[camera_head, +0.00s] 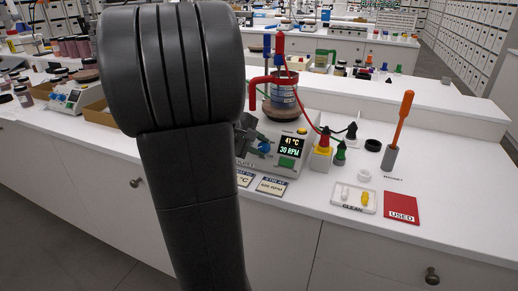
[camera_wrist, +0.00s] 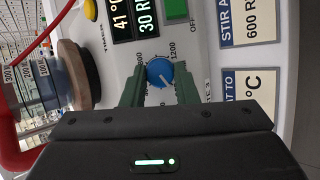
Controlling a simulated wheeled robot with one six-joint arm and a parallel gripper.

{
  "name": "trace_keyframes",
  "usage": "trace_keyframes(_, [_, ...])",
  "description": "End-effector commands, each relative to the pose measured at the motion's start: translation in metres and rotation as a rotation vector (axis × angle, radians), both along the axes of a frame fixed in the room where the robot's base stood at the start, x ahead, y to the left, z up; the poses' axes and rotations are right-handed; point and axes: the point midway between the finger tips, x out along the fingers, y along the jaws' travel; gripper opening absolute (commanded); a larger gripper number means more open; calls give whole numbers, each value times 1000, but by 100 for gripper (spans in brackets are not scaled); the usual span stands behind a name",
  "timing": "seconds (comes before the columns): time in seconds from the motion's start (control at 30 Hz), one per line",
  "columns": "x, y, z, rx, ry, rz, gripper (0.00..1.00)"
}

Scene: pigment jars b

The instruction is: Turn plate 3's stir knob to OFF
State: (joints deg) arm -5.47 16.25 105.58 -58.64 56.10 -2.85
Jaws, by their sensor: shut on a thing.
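Plate 3 (camera_head: 275,168) is a white hotplate partly hidden behind my arm in the head view. Its display (camera_head: 291,146) reads 41 °C and 30 RPM. In the wrist view, a round blue stir knob (camera_wrist: 160,72) with a white pointer mark sits between the green fingers of my gripper (camera_wrist: 159,88), which is shut on it. The scale around the knob is partly covered by the fingers; 1200 is legible. The knob also shows in the head view (camera_head: 264,147).
A green switch (camera_head: 287,162) and a yellow button (camera_head: 302,131) are on the panel. Cards (camera_head: 272,186) lie in front. A red clamp (camera_head: 262,82) and cable run by the jar. To the right are a CLEAN tray (camera_head: 354,208), a red USED mat (camera_head: 402,209) and an orange-handled tool (camera_head: 398,125).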

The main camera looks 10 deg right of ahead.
Motion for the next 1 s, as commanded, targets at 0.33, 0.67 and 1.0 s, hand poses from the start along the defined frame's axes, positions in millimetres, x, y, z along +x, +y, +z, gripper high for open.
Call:
trace_keyframes(0.33, [0, 1, -1, -59, 39, 71, 4])
trace_keyframes(0.67, [0, 1, 0, -64, 42, 77, 4])
trace_keyframes(1.0, [0, 1, 0, -63, 43, 76, 49])
